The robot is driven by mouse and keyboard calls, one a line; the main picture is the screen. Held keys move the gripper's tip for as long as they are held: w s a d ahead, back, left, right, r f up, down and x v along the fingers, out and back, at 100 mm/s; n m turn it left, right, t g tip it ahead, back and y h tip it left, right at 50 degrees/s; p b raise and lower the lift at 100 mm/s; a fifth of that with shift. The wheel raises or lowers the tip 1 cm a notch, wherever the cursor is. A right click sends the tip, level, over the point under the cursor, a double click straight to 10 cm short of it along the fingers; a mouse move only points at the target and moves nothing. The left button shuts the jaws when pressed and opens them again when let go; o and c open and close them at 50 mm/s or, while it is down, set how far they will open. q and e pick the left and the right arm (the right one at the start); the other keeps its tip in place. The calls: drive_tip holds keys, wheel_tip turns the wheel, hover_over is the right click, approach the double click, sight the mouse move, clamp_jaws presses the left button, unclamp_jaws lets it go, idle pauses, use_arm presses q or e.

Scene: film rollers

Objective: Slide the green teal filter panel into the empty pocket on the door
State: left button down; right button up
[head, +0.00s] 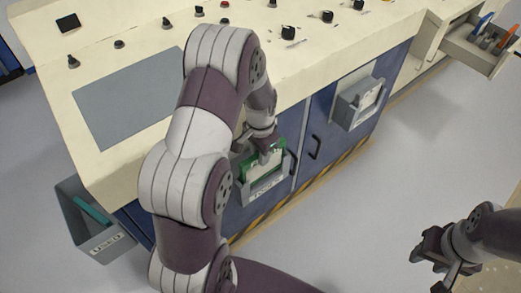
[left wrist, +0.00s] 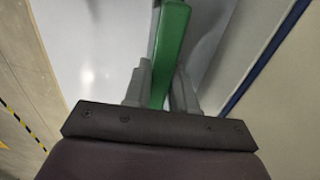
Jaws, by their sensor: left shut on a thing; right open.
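The green teal filter panel (head: 262,171) is at the grey pocket (head: 262,192) on the near blue door in the head view. The pocket's labelled front hides the panel's lower part, so the panel appears to be at least partly inside. How deep it sits I cannot tell. My left gripper (head: 269,147) is shut on the panel's top edge from above. In the left wrist view the panel (left wrist: 170,50) stands edge-on between the gripper's fingers (left wrist: 160,88). My right gripper (head: 446,258) is open and empty at the lower right, away from the doors.
A second grey pocket (head: 358,103) hangs on the door to the right. A grey bin (head: 91,232) labelled USED holds a teal piece at lower left. An open drawer (head: 478,52) juts out at upper right. The cream console overhangs the doors; the floor in front is clear.

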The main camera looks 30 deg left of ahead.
use_arm(q)
drive_tip(key=shift+f, duration=0.3)
drive_tip(key=shift+f+b, duration=0.4)
drive_tip(key=shift+f, duration=0.4)
drive_tip(key=c, duration=0.8)
unclamp_jaws()
drive_tip(key=shift+c, duration=0.2)
wheel_tip(320, 180, up, 13)
drive_tip(key=shift+f+p, duration=0.15)
drive_tip(key=shift+p, duration=1.1)
